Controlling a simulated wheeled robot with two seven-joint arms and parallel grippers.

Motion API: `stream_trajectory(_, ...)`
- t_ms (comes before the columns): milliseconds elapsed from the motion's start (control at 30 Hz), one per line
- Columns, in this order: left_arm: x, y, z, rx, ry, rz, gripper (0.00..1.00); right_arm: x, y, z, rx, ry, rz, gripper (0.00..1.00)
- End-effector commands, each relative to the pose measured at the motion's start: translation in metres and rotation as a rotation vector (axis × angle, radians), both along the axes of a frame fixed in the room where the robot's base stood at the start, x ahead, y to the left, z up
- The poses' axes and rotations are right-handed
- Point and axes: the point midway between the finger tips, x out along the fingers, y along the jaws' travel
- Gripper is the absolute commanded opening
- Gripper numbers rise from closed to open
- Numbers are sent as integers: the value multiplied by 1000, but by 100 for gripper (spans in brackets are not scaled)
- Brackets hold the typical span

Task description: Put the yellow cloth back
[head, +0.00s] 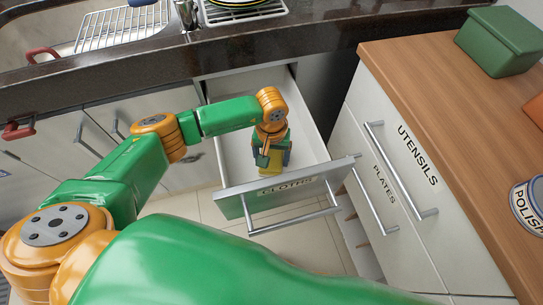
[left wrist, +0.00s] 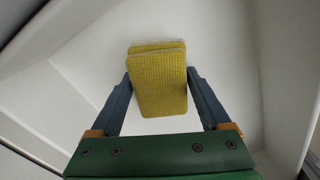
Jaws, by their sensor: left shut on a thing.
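The yellow cloth (left wrist: 160,85) is a folded, textured block between the two fingers of my left gripper (left wrist: 160,98) in the left wrist view. The gripper is shut on it. In the head view, my left gripper (head: 271,158) reaches down inside the open drawer labelled CLOTHS (head: 288,186). A little of the yellow cloth shows below the gripper there, mostly hidden by it. White drawer walls surround the cloth in the left wrist view. I cannot tell whether the cloth touches the drawer floor. My right gripper is not in view.
Closed UTENSILS (head: 400,170) and PLATES (head: 372,187) drawers stand to the right, under a wooden counter (head: 440,75). A green box (head: 500,42) and a POLISH tin (head: 527,205) sit on that counter. A dark counter with a sink rack (head: 122,27) runs behind the open drawer.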

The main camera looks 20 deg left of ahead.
Motion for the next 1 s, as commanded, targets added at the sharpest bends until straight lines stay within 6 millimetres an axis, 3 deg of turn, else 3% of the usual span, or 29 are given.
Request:
stream_trajectory(167,0,0,-2,0,0,1,36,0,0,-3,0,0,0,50)
stream_trajectory(200,0,0,-2,0,0,1,86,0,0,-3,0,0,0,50)
stream_trajectory(267,0,0,-1,0,0,1,100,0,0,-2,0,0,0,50)
stream_trajectory(567,1,1,8,0,-2,1,100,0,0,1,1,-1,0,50)
stream_trajectory(800,2,0,73,-1,-7,-1,100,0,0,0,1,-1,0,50)
stream_trajectory(1000,1,0,113,1,-3,1,100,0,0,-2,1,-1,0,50)
